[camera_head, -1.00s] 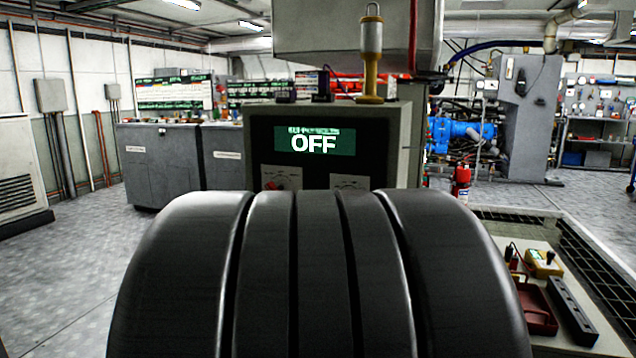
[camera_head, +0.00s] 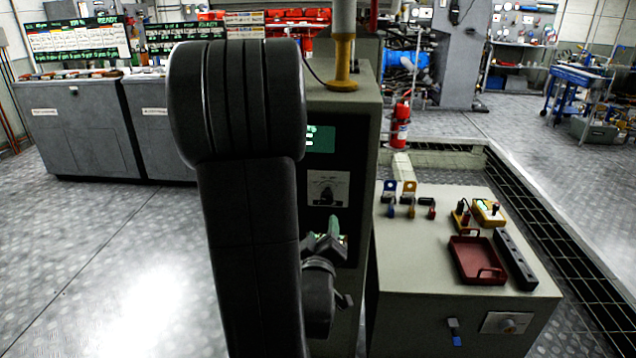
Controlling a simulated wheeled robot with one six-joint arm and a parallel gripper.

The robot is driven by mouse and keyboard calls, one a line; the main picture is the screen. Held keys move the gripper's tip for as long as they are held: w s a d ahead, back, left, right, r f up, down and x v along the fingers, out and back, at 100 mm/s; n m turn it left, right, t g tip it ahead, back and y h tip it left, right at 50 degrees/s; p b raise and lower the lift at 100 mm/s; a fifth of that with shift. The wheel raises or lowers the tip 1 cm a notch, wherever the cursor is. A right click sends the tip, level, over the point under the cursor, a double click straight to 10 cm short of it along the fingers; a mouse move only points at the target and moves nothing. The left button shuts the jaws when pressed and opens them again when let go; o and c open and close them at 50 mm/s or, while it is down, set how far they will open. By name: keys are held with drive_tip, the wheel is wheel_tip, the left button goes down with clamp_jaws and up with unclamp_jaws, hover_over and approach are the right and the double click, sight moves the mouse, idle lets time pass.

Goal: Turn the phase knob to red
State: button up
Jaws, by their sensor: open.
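A grey console cabinet (camera_head: 366,130) stands ahead with a dark front panel. On the panel, a dark knob (camera_head: 327,193) sits on a pale label plate below a green display (camera_head: 320,139). The label and the knob's pointer are too small to read, so I cannot tell if this is the phase knob. My arm covers the panel's left part, where another knob may be hidden. My gripper (camera_head: 326,240) is open just in front of the lower panel, below the visible knob and apart from it. A small green and white item (camera_head: 335,229) shows by its fingers; I cannot tell what it is.
A bench (camera_head: 410,270) at the right holds a red tray (camera_head: 477,260), a black bar (camera_head: 515,259), a yellow meter (camera_head: 489,212) and small levers. A red fire extinguisher (camera_head: 399,124) stands behind it. Grey cabinets (camera_head: 85,130) stand at the left; the left floor is clear.

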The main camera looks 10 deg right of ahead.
sight(326, 200)
drive_tip(key=x, duration=0.7)
drive_tip(key=p+x, duration=0.1)
drive_tip(key=x, duration=0.5)
drive_tip(key=shift+w+d+r, duration=0.2)
drive_tip(key=shift+w, duration=0.15)
drive_tip(key=c, duration=1)
